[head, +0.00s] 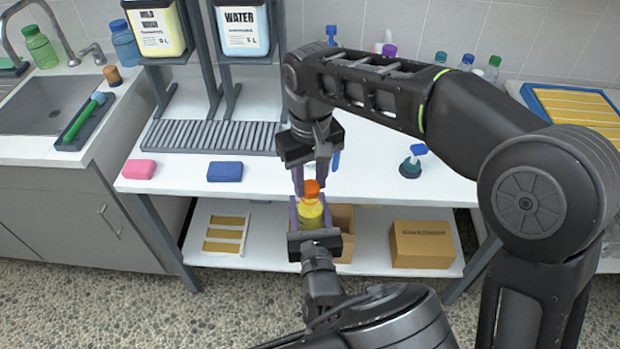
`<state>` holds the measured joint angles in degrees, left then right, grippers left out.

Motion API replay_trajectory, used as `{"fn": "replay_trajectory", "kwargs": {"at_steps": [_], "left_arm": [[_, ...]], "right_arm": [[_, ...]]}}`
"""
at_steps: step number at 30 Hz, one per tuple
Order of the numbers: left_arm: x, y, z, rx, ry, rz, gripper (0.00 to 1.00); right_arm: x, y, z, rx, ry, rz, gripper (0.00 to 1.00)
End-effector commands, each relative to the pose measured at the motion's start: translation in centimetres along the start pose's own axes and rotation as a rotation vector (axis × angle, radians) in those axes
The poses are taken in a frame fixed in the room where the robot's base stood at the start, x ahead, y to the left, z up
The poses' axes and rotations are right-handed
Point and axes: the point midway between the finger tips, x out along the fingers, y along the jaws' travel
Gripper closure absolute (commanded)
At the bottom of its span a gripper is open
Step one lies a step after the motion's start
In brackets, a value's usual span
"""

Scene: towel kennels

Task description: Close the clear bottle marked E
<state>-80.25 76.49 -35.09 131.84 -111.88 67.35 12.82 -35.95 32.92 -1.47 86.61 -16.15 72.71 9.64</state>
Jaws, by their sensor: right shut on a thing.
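A small bottle (311,215) with a yellow body and an orange cap (311,188) is upright just in front of the table's front edge. I cannot read a letter on it. My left gripper (311,212), reaching up from the bottom of the head view, has its purple fingers on both sides of the bottle's body and holds it. My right gripper (310,182) points down from above, its fingers either side of the orange cap and shut on it. The cap sits at the bottle's mouth; whether it is tight cannot be told.
The white table (185,183) carries a pink sponge (140,169), a blue sponge (225,171), a ribbed rack (205,136) and a teal dispenser (411,166). Several capped bottles stand at the back right. A cardboard box (422,244) is on the lower shelf. A sink (50,103) is at left.

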Motion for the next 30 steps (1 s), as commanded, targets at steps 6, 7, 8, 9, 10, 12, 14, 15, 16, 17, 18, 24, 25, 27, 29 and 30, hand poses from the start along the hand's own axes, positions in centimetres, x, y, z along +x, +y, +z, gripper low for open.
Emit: {"fn": "replay_trajectory", "kwargs": {"at_steps": [6, 7, 8, 9, 10, 12, 14, 15, 16, 17, 18, 24, 25, 27, 29, 30], "left_arm": [[0.0, 0.0, 0.1, 0.000, -0.001, 0.000, 1.00], [0.0, 0.0, 0.1, 0.000, -0.001, 0.000, 1.00], [0.0, 0.0, 0.1, 0.000, -0.001, 0.000, 1.00], [0.0, 0.0, 0.1, 0.000, -0.001, 0.000, 1.00], [0.0, 0.0, 0.1, 0.000, -0.001, 0.000, 1.00], [0.0, 0.0, 0.1, 0.000, -0.001, 0.000, 1.00], [0.0, 0.0, 0.1, 0.000, -0.001, 0.000, 1.00], [0.0, 0.0, 0.1, 0.000, -0.001, 0.000, 1.00], [0.0, 0.0, 0.1, 0.000, -0.001, 0.000, 1.00], [0.0, 0.0, 0.1, 0.000, -0.001, 0.000, 1.00], [0.0, 0.0, 0.1, 0.000, -0.001, 0.000, 1.00], [0.0, 0.0, 0.1, 0.000, -0.001, 0.000, 1.00], [0.0, 0.0, 0.1, 0.000, -0.001, 0.000, 1.00], [0.0, 0.0, 0.0, 0.000, -0.001, 0.000, 1.00], [0.0, 0.0, 0.0, 0.000, -0.001, 0.000, 1.00], [0.0, 0.0, 0.0, 0.000, -0.001, 0.000, 1.00]], "right_arm": [[0.4, 0.0, 0.0, 0.000, -0.001, 0.000, 1.00], [0.4, 0.0, 0.0, 0.000, 0.000, 0.000, 1.00], [0.5, 0.0, 0.0, 0.000, 0.000, 0.000, 1.00], [0.6, 0.0, 0.0, 0.000, 0.000, 0.000, 1.00], [0.6, 0.0, 0.0, 0.000, 0.000, 0.000, 1.00], [0.8, 0.0, 0.0, -0.001, -0.001, 0.000, 1.00], [0.9, 0.0, 0.0, -0.001, -0.001, 0.000, 1.00], [1.0, 0.0, 0.0, -0.001, -0.001, 0.000, 1.00], [1.0, 0.0, 0.0, -0.001, -0.001, 0.000, 1.00], [1.1, 0.0, 0.0, -0.001, -0.001, 0.000, 1.00], [1.2, 0.0, 0.0, -0.001, -0.001, 0.000, 1.00], [1.1, 0.0, 0.0, 0.093, 0.000, 0.001, 1.00], [1.1, -0.1, 0.0, 0.136, 0.000, 0.001, 1.00], [1.1, -0.1, 0.0, 0.272, 0.000, 0.001, 1.00], [1.1, 0.0, 0.0, 0.421, 0.000, 0.002, 1.00], [1.1, -0.1, 0.0, 0.531, 0.000, 0.002, 1.00]]}}
